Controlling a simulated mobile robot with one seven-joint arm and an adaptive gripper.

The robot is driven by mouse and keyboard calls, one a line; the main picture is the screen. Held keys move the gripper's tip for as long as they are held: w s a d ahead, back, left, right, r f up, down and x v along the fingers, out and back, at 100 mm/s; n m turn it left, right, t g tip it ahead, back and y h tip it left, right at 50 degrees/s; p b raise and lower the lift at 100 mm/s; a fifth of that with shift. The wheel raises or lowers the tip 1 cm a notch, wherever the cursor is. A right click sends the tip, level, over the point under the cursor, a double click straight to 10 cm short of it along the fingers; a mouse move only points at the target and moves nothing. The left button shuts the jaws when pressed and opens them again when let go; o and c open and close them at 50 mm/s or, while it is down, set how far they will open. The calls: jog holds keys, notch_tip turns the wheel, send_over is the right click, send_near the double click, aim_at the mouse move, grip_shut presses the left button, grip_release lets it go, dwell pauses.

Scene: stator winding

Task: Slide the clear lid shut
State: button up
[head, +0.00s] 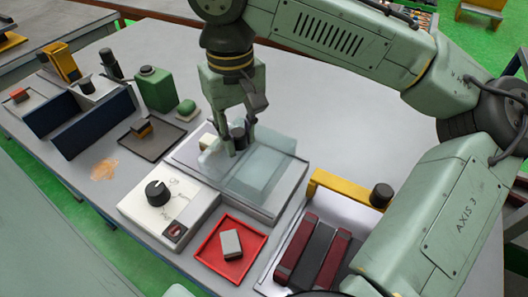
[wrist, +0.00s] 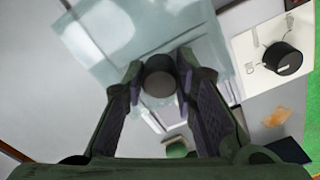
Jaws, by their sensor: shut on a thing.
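The clear lid (head: 262,172) is a pale, see-through panel over a flat grey box (head: 279,214) in the middle of the table. It covers the right and front part of the box; part of the box's left side shows uncovered. In the wrist view the lid (wrist: 135,25) spreads across the top. My gripper (head: 240,138) points down at the lid's back left part, its fingers around a dark round knob (wrist: 160,77). The knob sits between both fingers in the wrist view. The fingers partly hide the knob and the lid's edge in the head view.
A white control box (head: 165,208) with a black dial stands close to the left front. A red tray (head: 218,269) with a grey block lies in front. A yellow bracket (head: 345,187) stands to the right. A dark tray (head: 152,148) and green canister (head: 154,89) are behind left.

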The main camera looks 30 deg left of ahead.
jog(key=shift+s+a+p, duration=0.15)
jog(key=shift+a+p, duration=0.65)
jog(key=shift+a, duration=1.45)
jog(key=shift+s+a+p, duration=0.15)
jog(key=shift+a+p, duration=0.65)
jog(key=shift+a, duration=1.4)
jog(key=o, duration=0.8)
jog(key=shift+o, duration=0.2)
notch_tip(320, 180, up, 2)
jog(key=shift+r+p, duration=0.1)
jog(key=shift+p, duration=0.85)
jog(key=shift+r, duration=1.9)
